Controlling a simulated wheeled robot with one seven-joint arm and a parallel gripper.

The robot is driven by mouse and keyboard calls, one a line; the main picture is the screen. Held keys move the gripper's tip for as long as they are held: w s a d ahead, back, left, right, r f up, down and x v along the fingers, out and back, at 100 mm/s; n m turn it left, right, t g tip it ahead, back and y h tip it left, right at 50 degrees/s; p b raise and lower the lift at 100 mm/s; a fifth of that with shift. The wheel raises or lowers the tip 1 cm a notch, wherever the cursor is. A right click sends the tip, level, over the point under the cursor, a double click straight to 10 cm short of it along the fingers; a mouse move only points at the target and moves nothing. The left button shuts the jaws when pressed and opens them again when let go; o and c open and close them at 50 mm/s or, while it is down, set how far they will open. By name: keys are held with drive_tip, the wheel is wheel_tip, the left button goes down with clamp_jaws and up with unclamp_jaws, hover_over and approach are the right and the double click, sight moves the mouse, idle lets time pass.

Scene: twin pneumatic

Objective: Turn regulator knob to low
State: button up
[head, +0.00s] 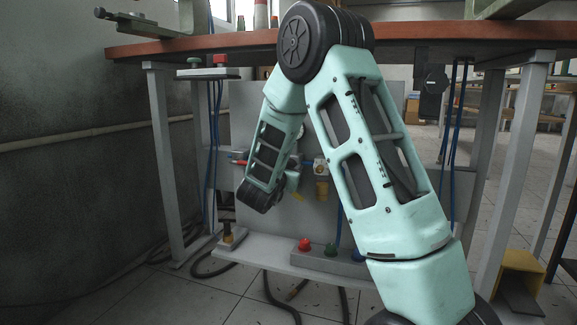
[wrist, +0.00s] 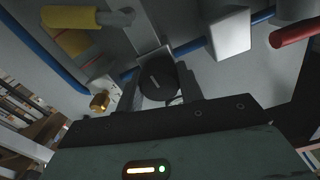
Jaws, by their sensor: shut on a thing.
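The regulator knob (wrist: 154,85) is a dark round disc with a short pale mark on its face, in the middle of the wrist view. My gripper (wrist: 159,88) has one dark finger on each side of the knob and is shut on it. In the head view my arm hides the knob, and the fingers cannot be made out there.
Near the knob are a yellow cylinder (wrist: 70,17), a brass fitting (wrist: 100,102), a white block (wrist: 230,35) and a red cylinder (wrist: 293,31). Below are red (head: 305,244), green (head: 331,249) and blue buttons. The tabletop (head: 430,30) overhangs the panel.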

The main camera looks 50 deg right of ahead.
drive_tip(key=n+p, duration=0.1)
drive_tip(key=p, duration=0.1)
drive_tip(key=r+n+p, duration=0.1)
drive_tip(key=p, duration=0.2)
drive_tip(key=shift+a+n+p, duration=0.1)
drive_tip(key=shift+n+p, duration=0.2)
drive_tip(key=n+p, duration=0.5)
drive_tip(key=p, duration=0.4)
drive_tip(key=shift+f+n+p, duration=0.1)
drive_tip(key=shift+n+p, duration=0.2)
drive_tip(key=n+p, duration=0.4)
drive_tip(key=p, duration=0.2)
drive_tip(key=shift+f+n, duration=0.1)
drive_tip(key=shift+n, duration=0.2)
drive_tip(key=n+p, duration=0.4)
drive_tip(key=shift+f+p, duration=0.15)
drive_tip(key=shift+p, duration=0.2)
drive_tip(key=n+p, duration=0.2)
drive_tip(key=n, duration=0.3)
drive_tip(key=shift+f, duration=0.15)
drive_tip(key=n+p, duration=0.1)
drive_tip(key=n, duration=0.3)
drive_tip(key=shift+f, duration=0.1)
drive_tip(key=n, duration=0.5)
drive_tip(key=shift+f+n, duration=0.1)
drive_tip(key=shift+n, duration=0.3)
drive_tip(key=shift+n+b, duration=0.35)
drive_tip(key=shift+n, duration=1.55)
